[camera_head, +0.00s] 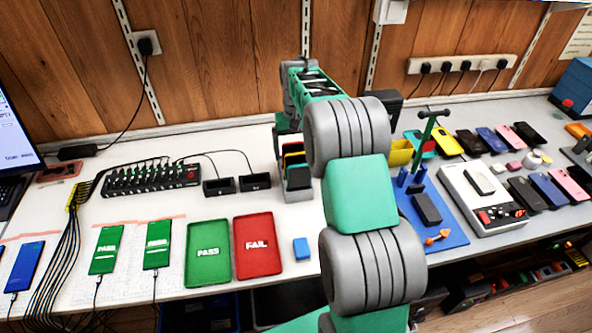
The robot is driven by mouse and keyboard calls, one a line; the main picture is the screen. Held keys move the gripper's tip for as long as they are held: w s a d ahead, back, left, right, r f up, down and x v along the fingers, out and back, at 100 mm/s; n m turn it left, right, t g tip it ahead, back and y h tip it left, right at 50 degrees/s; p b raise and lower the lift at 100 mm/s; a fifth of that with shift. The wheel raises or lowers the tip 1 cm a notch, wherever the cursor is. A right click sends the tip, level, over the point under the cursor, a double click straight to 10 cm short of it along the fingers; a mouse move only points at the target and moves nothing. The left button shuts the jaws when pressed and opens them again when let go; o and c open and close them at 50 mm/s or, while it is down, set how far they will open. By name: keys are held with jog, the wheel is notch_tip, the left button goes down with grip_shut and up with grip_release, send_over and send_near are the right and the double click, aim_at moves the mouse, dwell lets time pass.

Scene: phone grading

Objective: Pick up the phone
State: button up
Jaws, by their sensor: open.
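Several phones lie on the bench, and I cannot tell which one the task means. A blue phone (25,266) and two phones with green PASS screens (105,250) (157,244) lie cabled at the left. A slotted rack (299,194) holds upright phones or slabs in the middle. A dark phone (427,208) lies on the blue mat, and another (481,180) sits on the white tester. More phones lie at the right. My gripper (284,142) is open, pointing down by the rack; my arm hides part of it, and I see nothing held.
A green PASS tray (208,270) and red FAIL tray (254,264) lie near the front edge, beside a small blue block (301,248). A black hub (150,180) with cables stands behind. The blue mat (450,236) carries a green post (426,140). Left bench has free room.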

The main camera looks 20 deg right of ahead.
aim_at(296, 162)
notch_tip(296, 162, down, 6)
jog(key=shift+r+p, duration=0.25)
jog(key=shift+p, duration=0.4)
jog(key=c, duration=1.7)
